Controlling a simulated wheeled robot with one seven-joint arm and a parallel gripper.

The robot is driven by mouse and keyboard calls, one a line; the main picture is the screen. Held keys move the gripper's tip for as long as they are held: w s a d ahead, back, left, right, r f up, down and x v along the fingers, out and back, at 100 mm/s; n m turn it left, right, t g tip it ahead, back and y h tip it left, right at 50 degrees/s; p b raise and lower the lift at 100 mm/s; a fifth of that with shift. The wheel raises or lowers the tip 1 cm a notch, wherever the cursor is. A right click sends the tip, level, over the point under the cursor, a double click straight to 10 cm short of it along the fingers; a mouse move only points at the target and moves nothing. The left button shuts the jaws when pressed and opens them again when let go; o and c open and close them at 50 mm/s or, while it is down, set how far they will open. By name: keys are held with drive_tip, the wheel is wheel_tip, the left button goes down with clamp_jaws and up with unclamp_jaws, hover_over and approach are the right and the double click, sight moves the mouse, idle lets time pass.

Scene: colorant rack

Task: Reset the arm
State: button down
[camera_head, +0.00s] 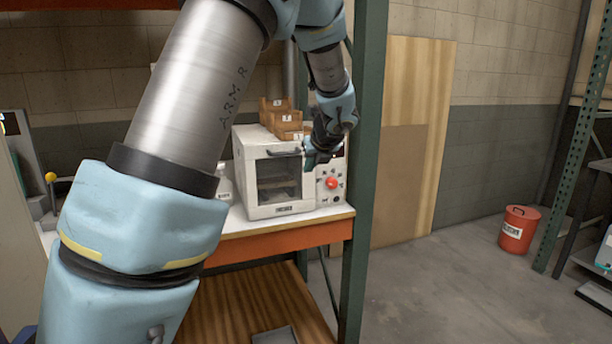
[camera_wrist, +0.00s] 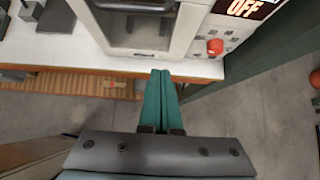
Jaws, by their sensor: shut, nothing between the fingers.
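My arm rises from the lower left of the head view, bends at the top and hangs down in front of the white oven. My gripper (camera_head: 317,158) is in front of the oven's right part, near the door edge and control panel. In the wrist view my gripper (camera_wrist: 161,74) shows two green fingers pressed together, with nothing between them. The fingertips point toward the shelf's front edge below the oven. Whether they touch anything is not clear in the head view.
The white oven (camera_head: 250,150) stands on a white shelf (camera_head: 332,213), its door shut, with a red knob (camera_wrist: 215,46) and a display reading OFF. Wooden boxes (camera_head: 280,117) sit on top. A green rack post (camera_head: 367,150) stands close right. A red bucket (camera_head: 518,230) is on open floor.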

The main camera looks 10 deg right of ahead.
drive_tip(key=s+a+f+n+g, duration=0.2)
drive_tip(key=s+a+f+n, duration=0.15)
drive_tip(key=a+n, duration=0.35)
drive_tip(key=s+a+f+n+g, duration=0.2)
drive_tip(key=s+a+n, duration=0.2)
drive_tip(key=a+n, duration=0.3)
drive_tip(key=s+a+f+n+g, duration=0.1)
drive_tip(key=s+a+f+n, duration=0.1)
drive_tip(key=s+a+n, duration=0.3)
drive_tip(key=s+a+f+n+g+h, duration=0.1)
drive_tip(key=s+a+n, duration=0.4)
drive_tip(key=s+n, duration=0.7)
drive_tip(key=shift+a+f+n+g, duration=0.4)
drive_tip(key=shift+f+n+g, duration=0.25)
drive_tip(key=shift+n, duration=0.55)
drive_tip(key=c, duration=1.6)
unclamp_jaws()
